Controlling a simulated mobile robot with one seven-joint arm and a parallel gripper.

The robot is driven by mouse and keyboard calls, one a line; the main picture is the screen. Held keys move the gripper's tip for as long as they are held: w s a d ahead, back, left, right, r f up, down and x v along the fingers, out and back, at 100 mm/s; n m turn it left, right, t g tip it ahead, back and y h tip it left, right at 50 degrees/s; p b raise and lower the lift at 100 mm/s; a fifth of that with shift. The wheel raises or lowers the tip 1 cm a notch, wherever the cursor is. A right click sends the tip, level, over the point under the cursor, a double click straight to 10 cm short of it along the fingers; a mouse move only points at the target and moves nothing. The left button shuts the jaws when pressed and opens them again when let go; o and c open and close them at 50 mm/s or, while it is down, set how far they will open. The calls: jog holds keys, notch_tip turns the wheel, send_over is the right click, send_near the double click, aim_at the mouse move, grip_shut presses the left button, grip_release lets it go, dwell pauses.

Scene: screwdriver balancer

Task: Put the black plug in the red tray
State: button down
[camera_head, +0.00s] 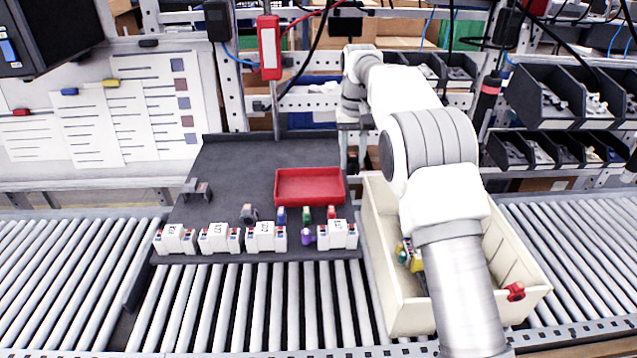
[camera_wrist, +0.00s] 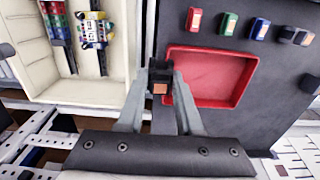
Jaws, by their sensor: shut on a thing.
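My gripper (camera_wrist: 161,86) is shut on the black plug (camera_wrist: 160,75), which has a small orange-brown patch on its face. In the wrist view the plug is seen beside and partly over the left edge of the red tray (camera_wrist: 246,80). Its height above the mat is hard to judge. The red tray (camera_head: 310,200) is empty in what shows and lies on the right part of the dark mat in the head view. There, my arm reaches over the cream bin, and the plug cannot be made out clearly.
A cream bin (camera_head: 378,262) with coloured parts stands right of the mat (camera_head: 225,165). Several white blocks (camera_head: 266,237) line the mat's front edge. Green (camera_head: 306,214), red (camera_head: 331,212) and blue plugs (camera_head: 282,215) stand in front of the tray. The mat's back left is clear.

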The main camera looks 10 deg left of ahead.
jog(key=a+f, duration=0.1)
jog(key=a, duration=0.1)
jog(key=a+f, duration=0.2)
jog(key=a, duration=0.1)
jog(key=a+f+p, duration=0.1)
jog(key=a, duration=0.1)
jog(key=shift+a+f, duration=0.15)
jog(key=shift+f, duration=2.05)
jog(key=shift+s+f, duration=0.1)
jog(key=shift+f, duration=0.1)
jog(key=c, duration=0.6)
grip_release()
jog(key=shift+o, duration=0.2)
jog(key=shift+r, duration=0.1)
